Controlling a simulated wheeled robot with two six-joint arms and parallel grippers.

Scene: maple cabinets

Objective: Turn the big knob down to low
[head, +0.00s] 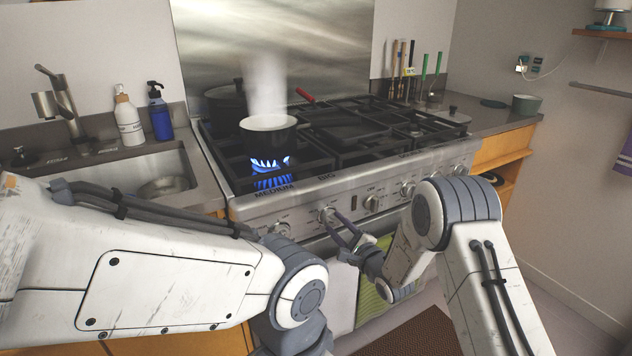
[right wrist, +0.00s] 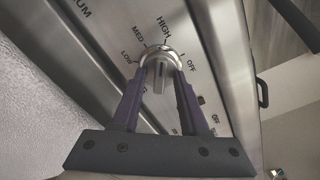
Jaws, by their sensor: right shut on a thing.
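The big knob (head: 326,213) is a round metal knob on the stove's front panel, below the word BIG. It also shows in the right wrist view (right wrist: 159,77), with HIGH, MED, LOW and OFF printed around it. My right gripper (head: 337,222) is shut on this knob, one purple-grey finger on each side of its raised bar. In the right wrist view the bar runs nearly up and down the picture. I cannot tell which mark the knob points to. My left arm crosses the lower left; its gripper is out of view.
A steaming pot (head: 267,134) stands over a blue flame (head: 271,164) on the burner behind the word MEDIUM. Other knobs (head: 371,203) line the stove front (head: 300,207). A green striped towel (head: 371,301) hangs below. A sink (head: 125,174) is at left.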

